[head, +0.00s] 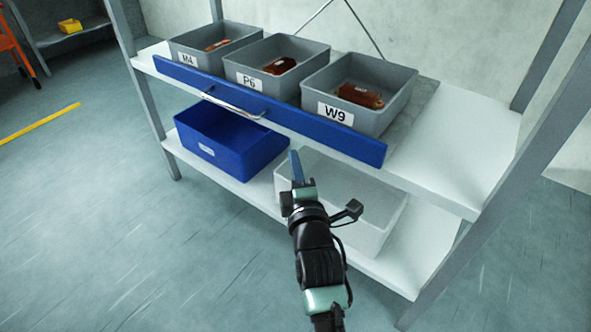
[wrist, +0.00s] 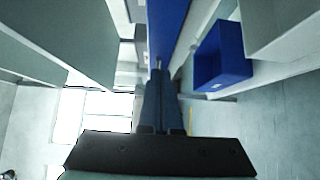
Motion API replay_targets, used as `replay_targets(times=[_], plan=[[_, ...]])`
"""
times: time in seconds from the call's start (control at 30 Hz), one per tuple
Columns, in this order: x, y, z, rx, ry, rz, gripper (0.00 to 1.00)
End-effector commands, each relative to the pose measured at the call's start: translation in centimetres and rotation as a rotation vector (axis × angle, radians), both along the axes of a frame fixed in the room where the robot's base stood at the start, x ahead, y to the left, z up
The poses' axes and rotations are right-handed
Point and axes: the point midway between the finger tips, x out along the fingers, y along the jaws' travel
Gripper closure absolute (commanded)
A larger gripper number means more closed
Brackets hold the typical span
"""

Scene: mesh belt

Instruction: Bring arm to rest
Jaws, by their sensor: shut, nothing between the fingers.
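My gripper (head: 296,168) is in front of the shelf unit in the head view, level with the gap between the two shelves and overlapping the white bin. Its fingers are shut and empty, pointing toward the shelf. In the wrist view the two dark fingers of my gripper (wrist: 161,88) lie side by side with nothing between them. They appear close to the blue rail, but I cannot tell whether they touch it.
Grey bins M4 (head: 188,59), P6 (head: 245,79) and W9 (head: 335,113) stand on the upper shelf behind a blue rail (head: 320,131) with a metal handle (head: 232,106). Below are a blue bin (head: 208,152) and a white bin (head: 385,225). The floor at left is clear.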

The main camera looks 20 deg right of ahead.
Motion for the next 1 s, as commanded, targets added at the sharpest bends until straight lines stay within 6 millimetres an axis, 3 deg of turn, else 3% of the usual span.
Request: replay_targets(times=[0.3, 0.53, 0.63, 0.77, 0.87, 1.0], plan=[[-2.7, 0.8, -0.2, 0.003, 0.0, 0.0, 1.0], [-3.0, 1.0, 0.0, 0.001, -0.001, 0.003, 1.0], [-2.7, 1.6, 1.6, 0.023, -0.03, 0.018, 1.0], [-1.9, 3.9, 7.6, 0.128, -0.14, 0.077, 1.0], [-1.8, 6.9, 14.5, 0.266, -0.263, 0.156, 1.0], [-3.5, 11.4, 24.2, 0.502, -0.437, 0.291, 1.0]])
